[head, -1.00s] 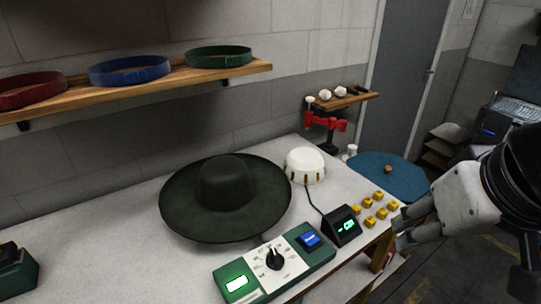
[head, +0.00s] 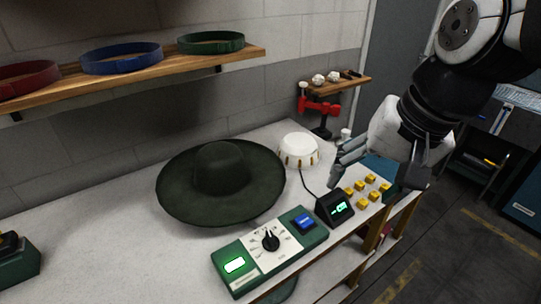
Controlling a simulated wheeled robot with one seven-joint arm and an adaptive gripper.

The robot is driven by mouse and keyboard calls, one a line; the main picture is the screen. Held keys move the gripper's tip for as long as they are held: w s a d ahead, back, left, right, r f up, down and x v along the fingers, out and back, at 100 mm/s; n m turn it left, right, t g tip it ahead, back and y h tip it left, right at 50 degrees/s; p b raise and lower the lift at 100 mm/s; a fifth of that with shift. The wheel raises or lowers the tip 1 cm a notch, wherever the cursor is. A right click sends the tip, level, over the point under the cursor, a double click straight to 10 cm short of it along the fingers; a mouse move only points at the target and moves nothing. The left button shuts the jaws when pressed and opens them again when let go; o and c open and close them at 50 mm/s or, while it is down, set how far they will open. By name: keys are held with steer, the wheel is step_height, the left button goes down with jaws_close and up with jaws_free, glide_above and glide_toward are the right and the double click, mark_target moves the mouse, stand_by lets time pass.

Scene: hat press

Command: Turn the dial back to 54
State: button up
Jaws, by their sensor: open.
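The dial (head: 270,240) is a black knob on a white scale plate, set in a green control box (head: 243,284) at the front edge of the table. Its pointer aims roughly toward the back; the numbers are too small to read. My gripper (head: 372,172) is open and empty, above the right end of the table, to the right of and behind the dial. It touches nothing that I can make out.
A dark wide-brimmed hat (head: 220,185) lies behind the box. A small black display (head: 335,208), yellow blocks (head: 361,186) and a white dome (head: 299,150) stand to the right. A shelf (head: 140,80) with red, blue and green bands hangs above.

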steer(key=w+a+f+m+g+p, duration=0.1)
steer(key=w+a+f+m+g, duration=0.1)
steer(key=w+a+f+m, duration=0.35)
steer(key=m+g+h+p, duration=0.1)
steer(key=m+h+p, duration=0.1)
steer(key=m, duration=0.3)
glide_above(273, 237)
step_height(273, 237, down, 11)
step_height(273, 237, down, 13)
steer(key=shift+f+b, duration=0.1)
steer(key=shift+b, duration=0.2)
steer(key=c, duration=1.2)
